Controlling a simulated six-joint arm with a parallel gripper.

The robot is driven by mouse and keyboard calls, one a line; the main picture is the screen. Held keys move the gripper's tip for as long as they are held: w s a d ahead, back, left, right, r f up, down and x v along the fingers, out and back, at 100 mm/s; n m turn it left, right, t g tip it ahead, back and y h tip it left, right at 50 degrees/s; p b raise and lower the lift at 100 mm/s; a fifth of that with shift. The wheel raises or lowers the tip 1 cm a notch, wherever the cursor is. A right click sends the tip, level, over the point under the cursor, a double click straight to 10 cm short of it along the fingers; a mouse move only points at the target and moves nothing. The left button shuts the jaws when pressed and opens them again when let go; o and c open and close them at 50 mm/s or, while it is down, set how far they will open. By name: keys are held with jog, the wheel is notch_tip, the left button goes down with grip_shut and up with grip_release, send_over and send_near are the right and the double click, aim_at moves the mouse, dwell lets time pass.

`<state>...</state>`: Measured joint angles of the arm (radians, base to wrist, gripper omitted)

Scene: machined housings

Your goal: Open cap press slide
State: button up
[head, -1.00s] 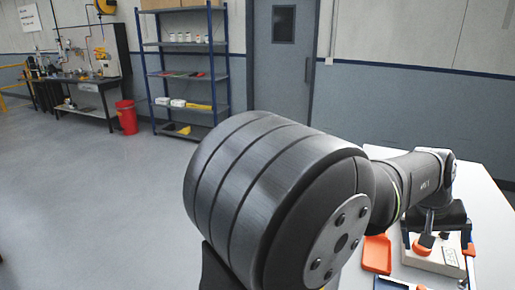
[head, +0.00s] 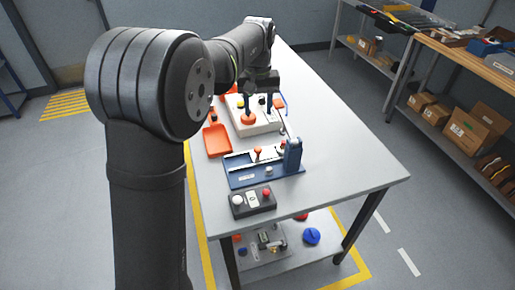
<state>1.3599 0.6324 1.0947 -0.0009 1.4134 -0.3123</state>
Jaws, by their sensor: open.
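A blue slide fixture (head: 238,180) lies on the table in the head view, with a pale rail, a small orange knob (head: 258,151) on it and a blue upright block (head: 292,155) at its right end. I take this to be the cap press slide. Behind it is a white block (head: 264,127) with a round orange part (head: 248,121) on top. My gripper (head: 258,107) is open and points down over the white block, beyond the slide and apart from it. One dark finger overlaps the orange part; whether they touch is unclear.
An orange tray (head: 217,141) sits left of the white block. A dark button box (head: 253,205) with white and red buttons is nearest the front. The table's (head: 350,170) right side is clear. A lower shelf (head: 285,255) holds several small parts.

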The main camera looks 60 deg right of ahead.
aim_at(257, 148)
notch_tip(257, 148, down, 17)
jog(key=shift+f, duration=0.15)
dwell(0.5)
jog(key=shift+w, duration=0.1)
grip_shut()
